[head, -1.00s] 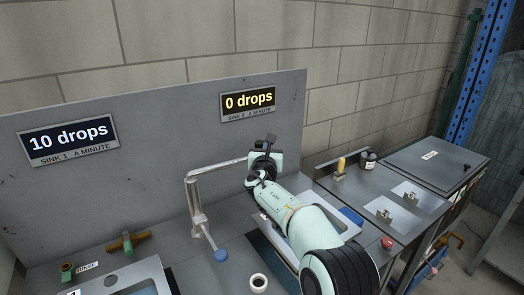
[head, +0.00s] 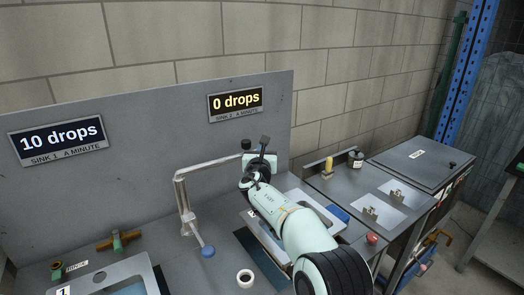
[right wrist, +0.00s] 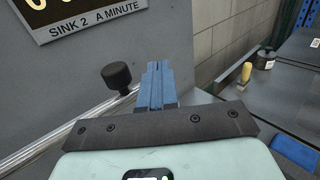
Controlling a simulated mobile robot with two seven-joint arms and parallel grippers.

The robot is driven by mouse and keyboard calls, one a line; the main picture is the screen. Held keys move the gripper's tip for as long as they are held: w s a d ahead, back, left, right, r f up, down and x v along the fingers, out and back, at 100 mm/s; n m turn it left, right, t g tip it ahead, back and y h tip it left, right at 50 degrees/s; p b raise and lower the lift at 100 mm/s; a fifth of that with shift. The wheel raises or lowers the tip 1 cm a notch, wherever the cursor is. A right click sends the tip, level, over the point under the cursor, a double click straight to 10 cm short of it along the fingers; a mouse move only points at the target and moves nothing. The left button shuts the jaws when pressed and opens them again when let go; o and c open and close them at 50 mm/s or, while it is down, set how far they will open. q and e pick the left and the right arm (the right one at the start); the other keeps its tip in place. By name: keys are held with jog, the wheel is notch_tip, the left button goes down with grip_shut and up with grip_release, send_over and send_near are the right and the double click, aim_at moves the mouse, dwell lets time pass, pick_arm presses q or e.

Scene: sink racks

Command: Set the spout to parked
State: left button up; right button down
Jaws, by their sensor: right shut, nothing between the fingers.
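The spout (head: 212,167) is a grey metal pipe on an upright post in front of the grey back panel. It runs right from the post, and a black knob (head: 246,145) stands on its far end. A lever with a blue ball (head: 208,252) is at the post's foot. My right gripper (head: 265,141) is just right of the knob, shut and empty. In the right wrist view its blue fingers (right wrist: 155,85) are together, with the knob (right wrist: 116,76) to their left and a visible gap between. My forearm hides part of the second sink. My left gripper is out of view.
The signs read 10 drops (head: 58,138) for sink 1 and 0 drops (head: 236,103) for sink 2. A white ring (head: 245,279) lies on the counter front. A yellow-handled item (head: 329,165) and dark jar (head: 356,158) stand at right. The back panel (head: 150,135) is close behind the spout.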

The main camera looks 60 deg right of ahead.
pick_arm(q)
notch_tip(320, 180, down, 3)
jog(key=b, duration=0.3)
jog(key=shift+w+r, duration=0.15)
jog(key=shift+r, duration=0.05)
pick_arm(e)
jog(key=s+a, duration=0.2)
jog(key=s, duration=0.8)
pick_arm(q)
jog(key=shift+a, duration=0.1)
pick_arm(e)
jog(key=shift+s, duration=0.15)
